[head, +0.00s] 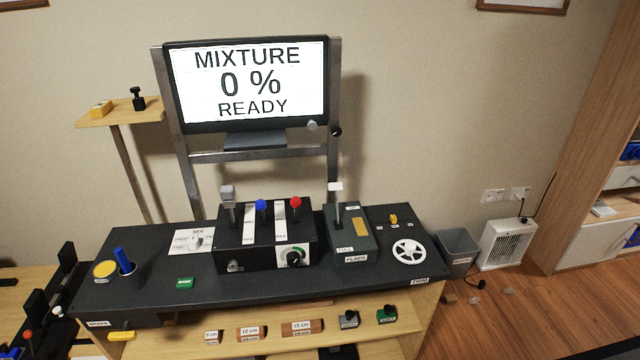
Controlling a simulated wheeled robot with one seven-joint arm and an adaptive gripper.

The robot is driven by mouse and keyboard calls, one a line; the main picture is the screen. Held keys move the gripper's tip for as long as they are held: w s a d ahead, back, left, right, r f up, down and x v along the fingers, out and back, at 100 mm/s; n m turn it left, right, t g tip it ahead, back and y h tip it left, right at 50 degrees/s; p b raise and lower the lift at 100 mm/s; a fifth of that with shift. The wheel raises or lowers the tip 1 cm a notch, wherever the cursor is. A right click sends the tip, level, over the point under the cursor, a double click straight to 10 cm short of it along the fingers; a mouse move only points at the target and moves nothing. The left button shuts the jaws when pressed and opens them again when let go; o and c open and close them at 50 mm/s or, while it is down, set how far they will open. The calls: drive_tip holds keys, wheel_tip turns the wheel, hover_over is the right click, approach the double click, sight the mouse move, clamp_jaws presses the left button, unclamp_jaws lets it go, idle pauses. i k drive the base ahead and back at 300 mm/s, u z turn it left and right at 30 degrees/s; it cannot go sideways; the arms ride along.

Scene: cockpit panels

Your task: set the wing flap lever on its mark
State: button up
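The wing flap lever (336,188) has a flat white handle on a thin upright stem. It stands up from a dark grey box (358,245) on the right half of the console. The box carries a "FLAPS" label (356,258) on its front edge and a "FULL" label (345,248) near the front of its top. A yellow plate (361,227) lies on the box top, right of the lever. Small marks along the slot are too small to read. My gripper is not in view.
A black box left of the flaps box has levers with grey (227,191), blue (261,204) and red (295,202) knobs. A white trim wheel (408,252) sits to the right. A monitor (247,84) reading "MIXTURE 0 % READY" stands behind. A bin (457,250) stands right of the console.

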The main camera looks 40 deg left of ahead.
sight(335, 187)
drive_tip(key=u, duration=1.45)
